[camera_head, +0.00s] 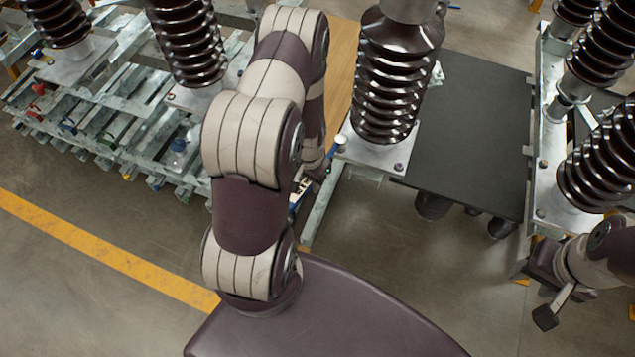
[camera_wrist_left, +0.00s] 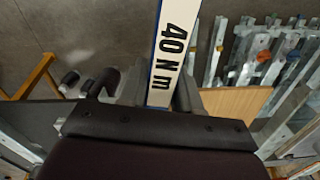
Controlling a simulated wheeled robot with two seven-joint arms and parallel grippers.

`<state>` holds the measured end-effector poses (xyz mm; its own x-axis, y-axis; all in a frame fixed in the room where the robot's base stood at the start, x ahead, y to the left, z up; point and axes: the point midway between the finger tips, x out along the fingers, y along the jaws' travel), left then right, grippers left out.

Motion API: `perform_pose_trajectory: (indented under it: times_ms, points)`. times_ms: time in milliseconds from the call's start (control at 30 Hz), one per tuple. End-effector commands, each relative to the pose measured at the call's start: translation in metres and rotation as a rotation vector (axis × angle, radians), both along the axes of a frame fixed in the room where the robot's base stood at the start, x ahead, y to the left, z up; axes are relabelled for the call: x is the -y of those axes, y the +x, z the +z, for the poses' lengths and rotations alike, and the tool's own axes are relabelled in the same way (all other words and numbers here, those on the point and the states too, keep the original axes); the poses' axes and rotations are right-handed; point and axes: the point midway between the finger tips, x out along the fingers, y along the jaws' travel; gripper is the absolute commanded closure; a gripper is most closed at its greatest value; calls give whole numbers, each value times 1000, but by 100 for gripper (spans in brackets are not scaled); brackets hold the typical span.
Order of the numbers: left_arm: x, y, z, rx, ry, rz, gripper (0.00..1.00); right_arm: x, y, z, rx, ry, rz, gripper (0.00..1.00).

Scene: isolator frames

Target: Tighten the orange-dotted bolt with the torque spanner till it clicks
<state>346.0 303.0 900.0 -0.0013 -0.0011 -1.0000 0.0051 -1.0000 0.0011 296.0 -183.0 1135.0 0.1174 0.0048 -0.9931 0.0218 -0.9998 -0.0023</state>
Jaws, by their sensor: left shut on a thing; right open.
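The torque spanner (camera_wrist_left: 175,50) is a pale bar with blue edges, marked "40 N m", in the left wrist view. My left gripper (camera_wrist_left: 150,94) is shut on it. In the head view my left arm hides most of that gripper, and a white-and-blue piece of the spanner (camera_head: 297,197) shows beside the arm. A bolt (camera_head: 398,167) sits on the plate under the middle ribbed insulator. I cannot tell any orange dot on it. The spanner's head and its contact with any bolt are hidden. My right gripper (camera_head: 549,297) is open and empty at the lower right.
Dark ribbed insulators (camera_head: 392,75) stand on metal plates. A dark panel (camera_head: 470,130) lies between the middle one and the right-hand frame (camera_head: 540,185). A metal rack (camera_head: 110,110) stands at the left. The floor by the yellow line (camera_head: 110,247) is clear.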

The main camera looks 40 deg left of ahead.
Motion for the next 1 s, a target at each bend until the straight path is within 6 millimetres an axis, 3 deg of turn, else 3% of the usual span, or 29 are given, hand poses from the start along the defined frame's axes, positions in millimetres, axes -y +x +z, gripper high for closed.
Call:
perform_pose_trajectory:
  times_ms: [133, 333, 1000]
  points:
    - [-14, 1, 0, 3, 2, -83, 100, 0, 0, -1, 0, 0, 0, 52]
    - [-14, 2, 7, 3, 2, -93, 100, 0, 0, 5, 0, 0, 0, 52]
    - [-14, 1, 73, 2, 1, -89, 100, 0, 0, 61, 0, 0, 0, 52]
